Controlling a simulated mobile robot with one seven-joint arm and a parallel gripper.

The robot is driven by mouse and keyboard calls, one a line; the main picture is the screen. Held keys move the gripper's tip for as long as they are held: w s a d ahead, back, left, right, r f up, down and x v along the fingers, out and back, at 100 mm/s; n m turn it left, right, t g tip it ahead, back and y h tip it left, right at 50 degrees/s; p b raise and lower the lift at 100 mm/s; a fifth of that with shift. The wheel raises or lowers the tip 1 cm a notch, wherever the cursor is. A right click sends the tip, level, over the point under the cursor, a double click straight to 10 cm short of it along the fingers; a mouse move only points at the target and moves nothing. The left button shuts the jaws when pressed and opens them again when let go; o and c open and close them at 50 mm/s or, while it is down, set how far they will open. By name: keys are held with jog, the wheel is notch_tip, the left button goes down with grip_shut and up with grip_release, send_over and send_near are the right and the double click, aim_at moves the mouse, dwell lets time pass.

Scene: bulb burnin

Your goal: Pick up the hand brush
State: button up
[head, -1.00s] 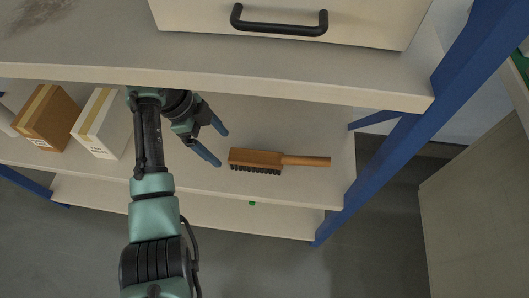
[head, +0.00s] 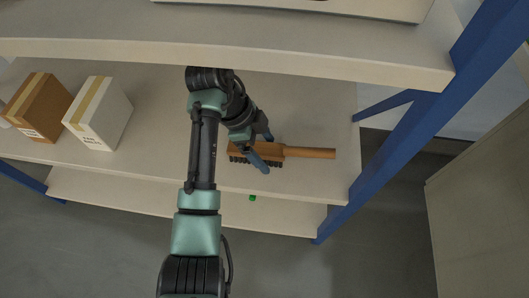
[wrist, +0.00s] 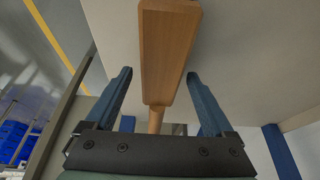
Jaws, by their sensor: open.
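The hand brush (head: 308,153) lies on the middle shelf in the head view, its wooden handle pointing right and its dark bristles toward the shelf's front. My gripper (head: 268,154) is open at the brush, over the part where the head meets the handle, and hides some of it. In the wrist view the brush's wooden block (wrist: 167,50) runs up between the two blue fingers of my gripper (wrist: 159,92). A gap shows on each side, and the handle passes down behind the gripper's body.
A brown box (head: 38,108) and a white box (head: 98,113) stand on the shelf to the left. A blue post (head: 400,150) stands to the right. A small green object (head: 253,198) lies on the lower shelf.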

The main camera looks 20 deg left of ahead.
aim_at(269, 149)
grip_shut()
dwell(0.4)
jog(key=shift+r, duration=0.1)
jog(key=shift+r+p, duration=0.4)
jog(key=shift+r, duration=0.1)
jog(key=p+v, duration=0.1)
jog(key=v, duration=0.1)
jog(key=shift+w+d+r+p, duration=0.1)
jog(key=shift+r+p, duration=0.25)
jog(key=shift+r, duration=0.15)
jog(key=s+a, duration=0.1)
jog(key=a, duration=0.4)
jog(key=s+a, duration=0.2)
jog(key=a, duration=0.4)
jog(key=s+a+p, duration=0.1)
jog(key=a, duration=0.4)
jog(key=shift+s+a+f, duration=0.2)
jog(key=shift+s+a, duration=0.1)
jog(key=shift+s, duration=0.1)
jog(key=shift+a, duration=0.15)
